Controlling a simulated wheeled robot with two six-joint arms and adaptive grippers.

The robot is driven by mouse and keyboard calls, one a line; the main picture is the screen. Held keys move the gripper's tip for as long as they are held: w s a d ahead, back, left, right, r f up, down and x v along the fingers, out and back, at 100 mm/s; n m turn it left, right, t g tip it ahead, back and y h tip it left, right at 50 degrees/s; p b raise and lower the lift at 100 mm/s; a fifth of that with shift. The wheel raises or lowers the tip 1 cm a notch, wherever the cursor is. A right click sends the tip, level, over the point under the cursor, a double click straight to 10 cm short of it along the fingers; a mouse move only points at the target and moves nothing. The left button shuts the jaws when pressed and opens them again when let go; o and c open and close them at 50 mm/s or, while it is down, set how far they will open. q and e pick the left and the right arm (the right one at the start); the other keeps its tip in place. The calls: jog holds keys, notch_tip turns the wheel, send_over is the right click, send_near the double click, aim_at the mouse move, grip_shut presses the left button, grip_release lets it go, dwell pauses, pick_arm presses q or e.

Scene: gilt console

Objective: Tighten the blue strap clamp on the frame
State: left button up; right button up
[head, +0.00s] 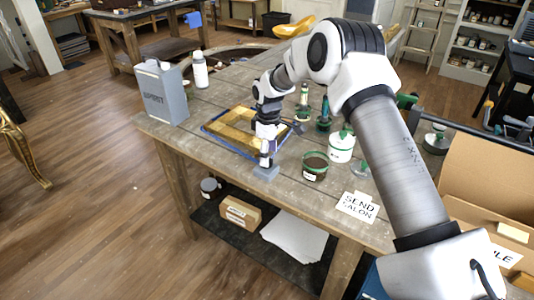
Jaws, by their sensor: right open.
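A gilt frame (238,126) lies flat on the workbench, with the blue strap (229,146) running along its edge. A small grey block (265,173), perhaps the clamp's body, sits on the bench at the frame's near right corner. My right gripper (267,160) points down just above this block and is open. I cannot tell whether its fingers touch the block. The gripper and wrist hide the frame's right corner. My left gripper is not in view.
A grey spirit can (160,93) and a white bottle (200,70) stand left of the frame. Right of it are a green-rimmed pot (315,166), a white jar (341,146) and a paper sign (358,206). A cardboard box (490,185) stands far right. The bench's front left is clear.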

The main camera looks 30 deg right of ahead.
jog(key=f, duration=0.1)
jog(key=w+f, duration=0.1)
jog(key=f, duration=0.1)
jog(key=shift+w, duration=0.2)
jog(key=shift+w+f, duration=0.25)
jog(key=shift+f, duration=0.05)
jog(key=shift+s+r, duration=0.3)
jog(key=shift+c, duration=0.6)
jog(key=shift+s+r, duration=0.1)
jog(key=shift+s, duration=0.05)
jog(key=c, duration=1)
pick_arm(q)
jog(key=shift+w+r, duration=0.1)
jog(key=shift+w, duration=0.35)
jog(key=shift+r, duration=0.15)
pick_arm(e)
jog(key=shift+m, duration=0.3)
